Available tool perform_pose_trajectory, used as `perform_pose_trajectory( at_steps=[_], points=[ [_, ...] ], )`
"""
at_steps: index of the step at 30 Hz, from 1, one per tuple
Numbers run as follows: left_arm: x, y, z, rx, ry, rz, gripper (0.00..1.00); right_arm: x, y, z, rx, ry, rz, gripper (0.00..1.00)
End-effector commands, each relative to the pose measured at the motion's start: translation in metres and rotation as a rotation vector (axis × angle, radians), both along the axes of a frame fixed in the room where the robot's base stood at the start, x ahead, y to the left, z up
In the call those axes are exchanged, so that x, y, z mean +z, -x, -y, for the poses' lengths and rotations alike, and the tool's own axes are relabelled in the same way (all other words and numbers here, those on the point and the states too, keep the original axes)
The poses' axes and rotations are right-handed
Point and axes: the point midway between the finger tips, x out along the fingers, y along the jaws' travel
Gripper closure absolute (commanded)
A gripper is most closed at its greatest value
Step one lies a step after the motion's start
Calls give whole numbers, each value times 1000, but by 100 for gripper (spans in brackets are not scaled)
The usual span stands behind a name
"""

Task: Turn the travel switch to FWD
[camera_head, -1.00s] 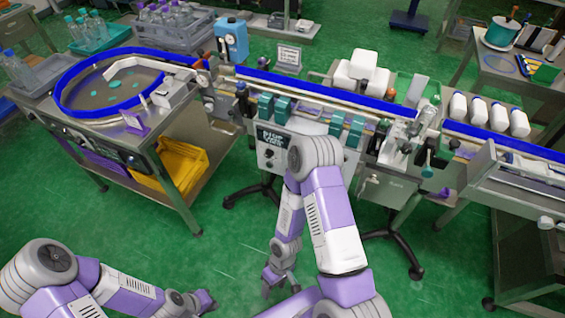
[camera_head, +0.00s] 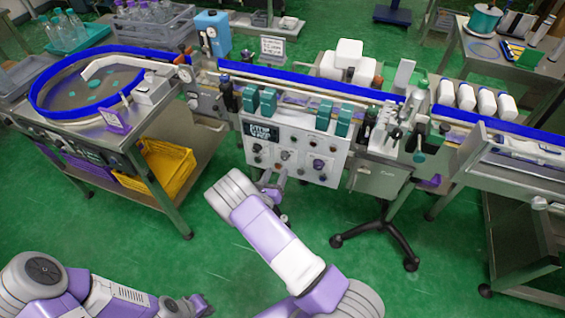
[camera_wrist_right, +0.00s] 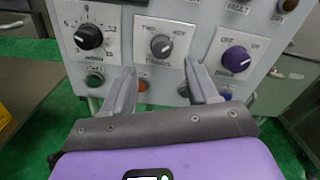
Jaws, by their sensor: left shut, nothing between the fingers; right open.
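The travel switch is a grey knob (camera_wrist_right: 160,45) on a white plate in the middle of the panel in the right wrist view. Its small lettering is blurred, and I cannot tell for sure which way its pointer faces. It also shows in the head view (camera_head: 284,155). My right gripper (camera_wrist_right: 160,88) is open and empty, its two fingers pointing at the panel on either side below the grey knob, apart from it. In the head view my right gripper (camera_head: 274,182) is just in front of the panel, partly hidden by my arm. My left gripper (camera_head: 200,304) is shut and empty, low at the left.
A black numbered dial (camera_wrist_right: 88,37) is left of the switch and a purple knob (camera_wrist_right: 236,58) right of it. A green button (camera_wrist_right: 95,79) sits below the dial. The conveyor (camera_head: 310,85) runs above the panel. A yellow bin (camera_head: 168,168) stands under the left table.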

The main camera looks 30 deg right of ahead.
Motion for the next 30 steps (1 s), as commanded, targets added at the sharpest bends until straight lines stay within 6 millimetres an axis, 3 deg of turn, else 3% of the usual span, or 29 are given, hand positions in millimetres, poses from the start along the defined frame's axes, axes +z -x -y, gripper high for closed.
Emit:
perform_pose_trajectory(
  at_steps=[12, 23, 30],
  points=[
    [-18, 0, 0, 0, 0, 0, 100, -2, -38, 48, -7, -3, 0, 41],
    [-18, 0, 0, 0, 0, 0, 100, -1, -42, 53, -7, -4, -2, 41],
    [-18, 0, 0, 0, 0, 0, 100, -1, -42, 53, -7, -4, -2, 75]
  ],
)
